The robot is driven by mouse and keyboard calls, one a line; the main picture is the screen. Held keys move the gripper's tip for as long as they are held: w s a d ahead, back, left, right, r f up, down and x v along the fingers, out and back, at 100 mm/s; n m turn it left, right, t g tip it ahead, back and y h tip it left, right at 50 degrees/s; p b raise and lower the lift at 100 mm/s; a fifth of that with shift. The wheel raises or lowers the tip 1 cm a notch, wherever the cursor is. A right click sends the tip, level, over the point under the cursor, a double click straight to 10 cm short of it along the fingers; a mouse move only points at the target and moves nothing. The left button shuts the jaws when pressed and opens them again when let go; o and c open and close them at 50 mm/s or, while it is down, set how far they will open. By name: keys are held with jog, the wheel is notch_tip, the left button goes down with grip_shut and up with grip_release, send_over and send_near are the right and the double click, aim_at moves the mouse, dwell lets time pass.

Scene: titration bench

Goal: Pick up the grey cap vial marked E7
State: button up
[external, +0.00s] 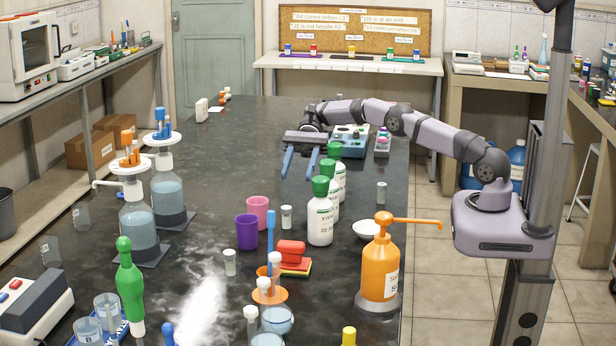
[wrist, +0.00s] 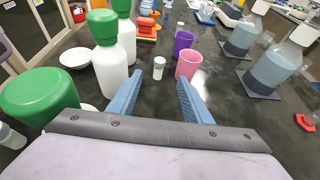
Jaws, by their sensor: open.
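My gripper (external: 299,177) is open and empty above the black bench, with its blue fingers apart and pointing toward the near end. In the wrist view, a small vial with a greyish cap (wrist: 158,68) stands upright beyond the fingertips, in line with the gap between them. In the external view this vial (external: 286,218) stands between the pink cup and a white bottle. A similar vial (external: 230,262) stands nearer the camera, and another (external: 381,192) stands at the right edge. No marking such as E7 is readable on any of them.
Green-capped white bottles (external: 320,212) stand in a row close beside my gripper. A pink cup (external: 258,211) and purple cup (external: 247,231) stand left of the vial.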

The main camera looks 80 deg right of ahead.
jog(key=p, duration=0.1)
send_near(287, 207)
jog(key=shift+x, duration=1.1)
jog(key=shift+w, duration=0.1)
jog(key=p+x, duration=0.1)
jog(key=x, duration=0.3)
jog(key=shift+p, duration=0.3)
jog(key=shift+x, duration=0.8)
jog(key=shift+d, duration=0.1)
jog(key=c, duration=1.1)
